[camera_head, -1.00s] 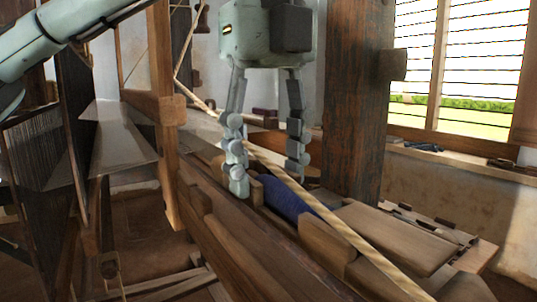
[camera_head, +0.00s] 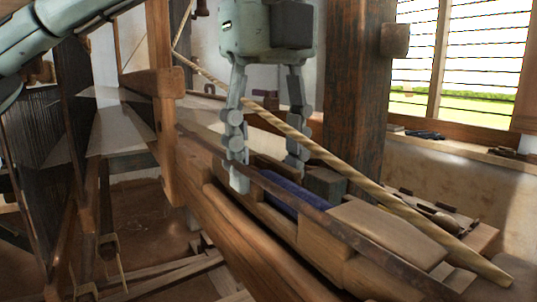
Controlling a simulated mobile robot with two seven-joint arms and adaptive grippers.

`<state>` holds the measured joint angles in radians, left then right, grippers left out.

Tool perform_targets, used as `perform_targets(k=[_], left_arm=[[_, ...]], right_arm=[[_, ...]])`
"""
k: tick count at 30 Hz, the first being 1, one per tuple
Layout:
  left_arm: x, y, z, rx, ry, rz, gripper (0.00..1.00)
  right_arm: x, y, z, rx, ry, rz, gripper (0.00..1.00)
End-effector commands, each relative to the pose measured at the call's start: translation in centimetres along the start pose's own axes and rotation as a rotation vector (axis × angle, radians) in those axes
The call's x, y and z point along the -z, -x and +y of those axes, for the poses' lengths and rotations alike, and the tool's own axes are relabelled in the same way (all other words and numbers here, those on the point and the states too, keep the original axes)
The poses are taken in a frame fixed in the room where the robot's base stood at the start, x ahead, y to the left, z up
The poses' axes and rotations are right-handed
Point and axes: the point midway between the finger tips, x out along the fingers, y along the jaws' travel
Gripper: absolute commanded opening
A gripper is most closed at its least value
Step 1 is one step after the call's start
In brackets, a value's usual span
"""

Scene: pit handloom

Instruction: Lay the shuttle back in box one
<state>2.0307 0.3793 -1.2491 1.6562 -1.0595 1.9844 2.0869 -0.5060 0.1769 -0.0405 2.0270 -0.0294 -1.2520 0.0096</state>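A blue, elongated piece (camera_head: 290,195), which looks like the shuttle or its yarn, lies in a narrow wooden trough (camera_head: 320,240), which looks like the shuttle box. A dark rail partly hides it in front. The shuttle's ends cannot be made out. My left gripper (camera_head: 268,172) points down over the far end of the blue piece. Its fingers are wide apart, one on the near side of the trough and one on the far side. I see no clear contact with the blue piece. My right gripper is not in view.
A pale cord or rod (camera_head: 345,160) slants across the scene just behind the trough. A thick dark post (camera_head: 358,90) stands behind it. The loom frame upright (camera_head: 163,110) and dark threads (camera_head: 40,150) are at left. Small tools (camera_head: 435,215) lie at right.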

Motion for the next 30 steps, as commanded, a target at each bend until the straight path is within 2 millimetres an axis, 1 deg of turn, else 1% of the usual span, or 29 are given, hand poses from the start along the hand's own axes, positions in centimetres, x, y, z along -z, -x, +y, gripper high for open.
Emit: perform_targets(k=[11, 12, 17, 18, 26, 30], left_arm=[[0.0, -0.1, 0.0, 0.001, 0.0, 0.0, 0.03], [0.0, -0.1, 0.0, 0.001, 0.0, 0.0, 0.5], [0.0, -0.1, 0.0, 0.001, 0.0, 0.0, 0.7], [0.0, -0.1, 0.0, 0.0, 0.0, 0.0, 0.72], [0.0, -0.1, 0.0, -0.001, 0.0, 0.0, 0.72], [0.0, 0.8, 0.0, 0.0, 0.0, 0.0, 0.72]], right_arm=[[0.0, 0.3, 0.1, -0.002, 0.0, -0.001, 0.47], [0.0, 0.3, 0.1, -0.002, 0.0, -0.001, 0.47], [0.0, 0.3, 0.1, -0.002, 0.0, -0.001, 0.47], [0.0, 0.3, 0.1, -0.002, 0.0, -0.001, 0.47], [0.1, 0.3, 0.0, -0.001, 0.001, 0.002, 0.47], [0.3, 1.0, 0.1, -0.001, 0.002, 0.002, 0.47]])
